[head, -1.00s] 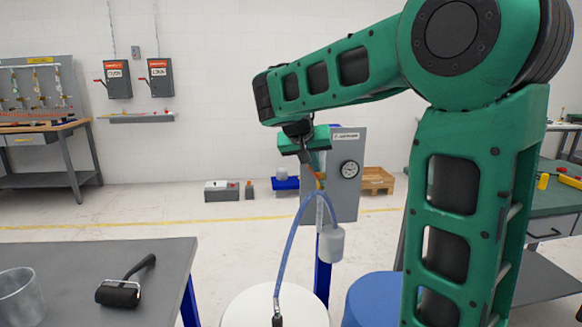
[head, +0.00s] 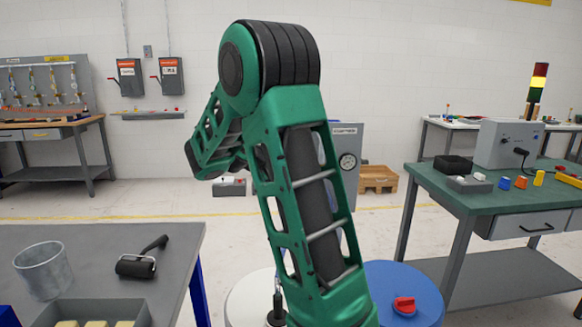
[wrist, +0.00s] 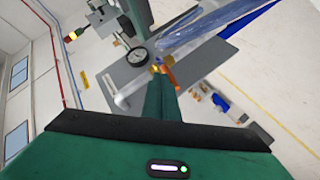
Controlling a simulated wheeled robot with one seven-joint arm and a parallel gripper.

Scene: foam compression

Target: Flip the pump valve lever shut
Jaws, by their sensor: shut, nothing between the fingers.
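The pump valve shows in the wrist view as a brass body (wrist: 156,68) with an orange lever (wrist: 171,71), in front of a grey panel (wrist: 125,76). The panel's round gauge (wrist: 137,56) is just left of the valve; it also shows in the head view (head: 347,161). My gripper (wrist: 163,80) is shut and empty, its green fingers pointing at the valve. The fingertips overlap the base of the lever in the wrist view; I cannot tell whether they touch. In the head view my arm hides the valve, the lever and my gripper.
A clear bluish hose (wrist: 200,38) runs close beside the valve. A blue drum (head: 425,308) with a red cap (head: 404,305) stands front right of the panel, beside a white drum (head: 243,300). Grey (head: 70,250) and green-topped (head: 480,205) tables flank the open floor.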

